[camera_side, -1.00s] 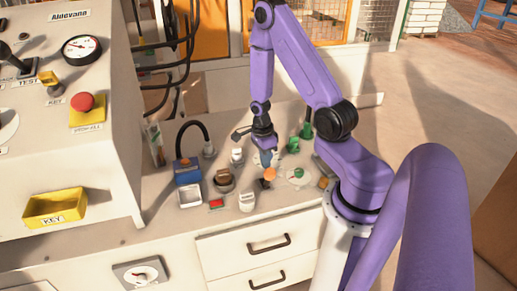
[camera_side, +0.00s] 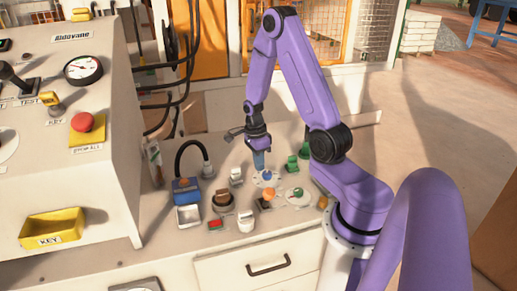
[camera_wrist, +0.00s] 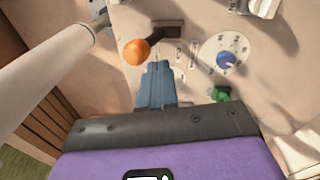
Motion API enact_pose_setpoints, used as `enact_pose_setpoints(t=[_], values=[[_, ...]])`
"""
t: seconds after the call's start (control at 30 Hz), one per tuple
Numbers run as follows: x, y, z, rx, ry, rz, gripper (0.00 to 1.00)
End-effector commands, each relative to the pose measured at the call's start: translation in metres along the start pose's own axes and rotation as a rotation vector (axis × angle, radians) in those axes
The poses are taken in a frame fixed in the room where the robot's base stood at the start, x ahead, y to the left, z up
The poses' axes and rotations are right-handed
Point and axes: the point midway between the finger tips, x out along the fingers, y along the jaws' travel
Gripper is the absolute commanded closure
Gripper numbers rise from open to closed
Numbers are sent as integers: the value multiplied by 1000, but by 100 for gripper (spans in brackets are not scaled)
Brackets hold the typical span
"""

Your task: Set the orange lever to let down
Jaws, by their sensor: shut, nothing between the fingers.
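The orange lever (camera_side: 268,194) stands on the bench top in the side view, its round knob on a dark base. In the wrist view its orange knob (camera_wrist: 136,52) leans left from a dark slotted base (camera_wrist: 170,30). Small labels beside the slot are too small to read. My gripper (camera_side: 260,167), with blue fingers, points down behind and above the lever in the side view, apart from it. In the wrist view the gripper (camera_wrist: 157,66) is shut and empty, its fingertips just below and right of the orange knob.
A blue knob on a white dial (camera_wrist: 227,60) is right of the lever in the wrist view. A dial with a green knob (camera_side: 297,192), a brown switch (camera_side: 222,202), a white switch (camera_side: 247,222) and a blue box (camera_side: 186,190) surround it. A tall console (camera_side: 90,170) stands left.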

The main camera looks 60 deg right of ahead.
Motion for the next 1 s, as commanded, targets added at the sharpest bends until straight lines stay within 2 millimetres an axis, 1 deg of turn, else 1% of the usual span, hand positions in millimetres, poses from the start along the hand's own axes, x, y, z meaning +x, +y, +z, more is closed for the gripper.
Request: enact_pose_setpoints(t=[0.03,0.1,0.3,0.5,0.67,0.77,0.87,1.0], values=[[-8,1,1,0,-1,-5,100],[-18,3,1,2,-2,-5,100],[-44,8,2,0,-2,-6,100],[-60,11,2,2,-1,-4,100],[-66,14,7,-41,0,-5,100],[-72,20,19,-160,3,-13,100],[-80,32,37,-359,9,-24,100],[-92,54,64,-680,19,-41,100]])
